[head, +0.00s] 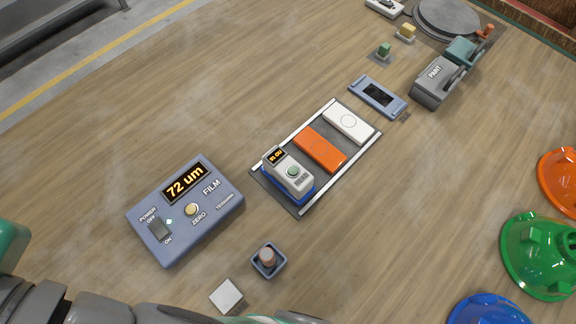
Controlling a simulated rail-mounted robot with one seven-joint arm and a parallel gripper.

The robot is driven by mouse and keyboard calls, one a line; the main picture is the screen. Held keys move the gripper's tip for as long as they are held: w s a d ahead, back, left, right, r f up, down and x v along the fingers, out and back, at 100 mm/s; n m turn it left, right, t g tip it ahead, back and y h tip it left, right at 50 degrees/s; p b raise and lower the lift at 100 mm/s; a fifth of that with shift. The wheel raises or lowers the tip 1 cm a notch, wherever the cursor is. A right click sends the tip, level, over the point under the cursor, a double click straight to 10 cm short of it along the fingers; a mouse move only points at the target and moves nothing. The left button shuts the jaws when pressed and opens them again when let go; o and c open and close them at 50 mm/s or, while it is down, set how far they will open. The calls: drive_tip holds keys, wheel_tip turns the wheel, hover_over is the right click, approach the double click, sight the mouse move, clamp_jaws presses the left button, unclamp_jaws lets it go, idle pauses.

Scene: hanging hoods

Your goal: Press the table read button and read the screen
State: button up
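The blue-grey FILM box (222,208) sits on the wooden table at left centre. Its screen (186,184) is lit and reads "72 um". The box has a pale yellow ZERO button (191,210) and a POWER switch (159,229) marked OFF and ON. A small dark blue housing with a pinkish-grey round button (267,255) stands to the lower right of the box. No read label is legible on it. My gripper's fingers are not visible; only parts of my arm show along the bottom left.
A rack (354,160) holds the gauge, an orange panel (320,148) and a white panel (349,124). A white square block (226,295) lies near the bottom. Colored hoods, including a green one (540,254), are at right. A grey PAINT tool (435,80) lies at upper right.

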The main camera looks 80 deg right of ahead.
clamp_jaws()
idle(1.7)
